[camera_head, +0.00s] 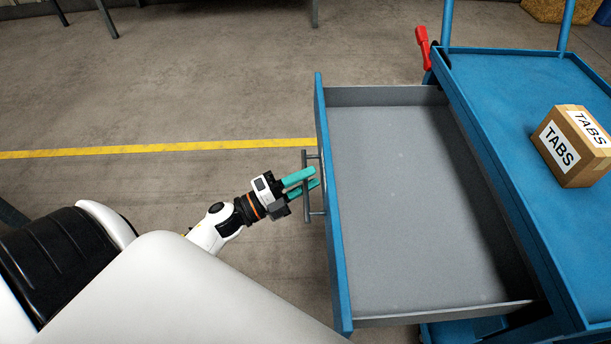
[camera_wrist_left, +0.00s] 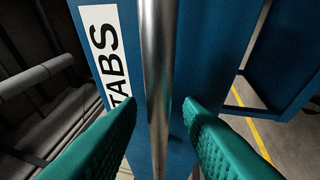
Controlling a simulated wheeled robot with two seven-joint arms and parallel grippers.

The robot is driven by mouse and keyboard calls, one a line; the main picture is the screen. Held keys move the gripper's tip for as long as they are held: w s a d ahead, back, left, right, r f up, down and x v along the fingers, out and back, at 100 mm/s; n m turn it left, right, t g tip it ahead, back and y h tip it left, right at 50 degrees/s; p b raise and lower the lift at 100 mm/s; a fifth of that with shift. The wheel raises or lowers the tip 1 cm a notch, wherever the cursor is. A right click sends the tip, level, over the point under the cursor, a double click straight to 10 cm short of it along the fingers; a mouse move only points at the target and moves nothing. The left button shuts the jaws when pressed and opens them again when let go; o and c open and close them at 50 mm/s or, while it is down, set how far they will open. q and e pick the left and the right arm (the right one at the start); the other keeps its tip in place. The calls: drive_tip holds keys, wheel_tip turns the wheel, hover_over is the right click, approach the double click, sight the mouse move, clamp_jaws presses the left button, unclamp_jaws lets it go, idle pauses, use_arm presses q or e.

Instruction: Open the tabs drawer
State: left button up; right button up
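The tabs drawer (camera_head: 405,200) is pulled far out of the blue cart, and its grey inside is empty. Its blue front (camera_head: 333,230) faces left and carries a grey bar handle (camera_head: 307,190). In the left wrist view the metal handle (camera_wrist_left: 158,80) runs upright beside a white "TABS" label (camera_wrist_left: 108,55) on the front. My left gripper (camera_head: 306,180) has teal fingers and is at the handle. The fingers (camera_wrist_left: 160,125) stand open on either side of the bar, with a gap showing on both sides. My right gripper is out of view.
The blue cart top (camera_head: 510,110) is at the right, with a cardboard box (camera_head: 573,145) labelled "TABS" on it. A red lever (camera_head: 423,45) stands at the cart's far corner. The floor left of the drawer is clear, crossed by a yellow line (camera_head: 150,149).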

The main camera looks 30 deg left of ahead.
use_arm(q)
drive_tip(key=v, duration=1.2)
drive_tip(key=shift+w, duration=0.1)
